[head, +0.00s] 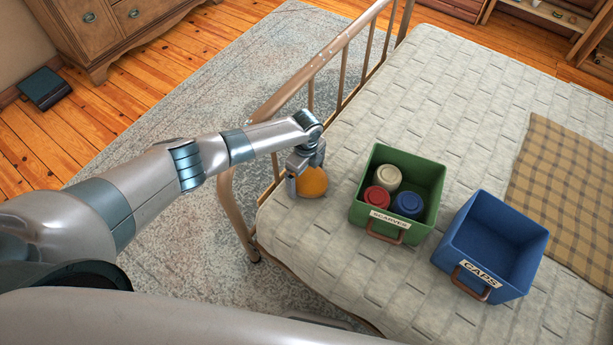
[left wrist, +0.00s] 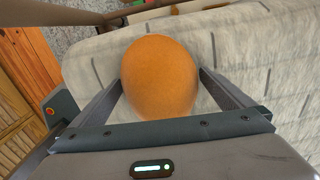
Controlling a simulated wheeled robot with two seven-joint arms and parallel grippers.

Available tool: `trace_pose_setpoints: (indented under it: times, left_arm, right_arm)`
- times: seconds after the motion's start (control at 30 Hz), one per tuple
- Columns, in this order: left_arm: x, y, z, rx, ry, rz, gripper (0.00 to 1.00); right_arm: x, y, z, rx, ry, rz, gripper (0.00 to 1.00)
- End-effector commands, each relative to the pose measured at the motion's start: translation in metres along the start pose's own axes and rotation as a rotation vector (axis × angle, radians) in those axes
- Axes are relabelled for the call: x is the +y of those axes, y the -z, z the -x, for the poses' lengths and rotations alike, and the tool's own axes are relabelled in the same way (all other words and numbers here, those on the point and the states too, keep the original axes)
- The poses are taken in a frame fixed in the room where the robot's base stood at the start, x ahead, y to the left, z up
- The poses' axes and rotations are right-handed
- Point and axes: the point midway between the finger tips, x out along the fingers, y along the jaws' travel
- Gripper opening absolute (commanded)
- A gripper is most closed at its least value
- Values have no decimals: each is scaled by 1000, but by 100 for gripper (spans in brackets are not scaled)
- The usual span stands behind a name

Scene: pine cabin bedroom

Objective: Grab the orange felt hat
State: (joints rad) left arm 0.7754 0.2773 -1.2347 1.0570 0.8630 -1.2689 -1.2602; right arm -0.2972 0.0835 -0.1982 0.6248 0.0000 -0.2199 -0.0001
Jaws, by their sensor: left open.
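The orange felt hat (head: 312,183) sits on the bed near its left edge, beside the metal bed frame. My left gripper (head: 305,180) is over it, partly hiding it in the head view. In the left wrist view the hat (left wrist: 160,78) is a smooth orange dome between the two fingers of my left gripper (left wrist: 160,85). The fingers are open, one on each side of the hat. I cannot tell whether they touch it. My right gripper is not in view.
A green bin (head: 427,187) labelled "SCARVES" holds white, red and blue rolls, just right of the hat. An empty blue bin (head: 500,238) labelled "CAPS" stands farther right. A plaid blanket (head: 565,190) lies at the right. The metal rail (head: 312,70) borders the bed.

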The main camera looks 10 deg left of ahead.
Motion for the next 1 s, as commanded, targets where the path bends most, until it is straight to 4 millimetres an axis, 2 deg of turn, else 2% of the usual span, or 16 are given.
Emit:
trace_pose_setpoints:
  times: [0.17,0.23,0.33,0.77,1.0]
  left_arm:
    - [0,0,0,0,0,0,100]
    - [0,0,0,0,0,0,88]
    - [0,0,0,0,0,1,64]
    - [0,-1,5,0,1,1,64]
    - [-1,-1,29,0,4,-1,64]
  right_arm:
    - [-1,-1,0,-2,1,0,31]
    - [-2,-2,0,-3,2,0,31]
    - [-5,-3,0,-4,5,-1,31]
    - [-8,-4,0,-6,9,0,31]
    - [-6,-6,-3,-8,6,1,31]
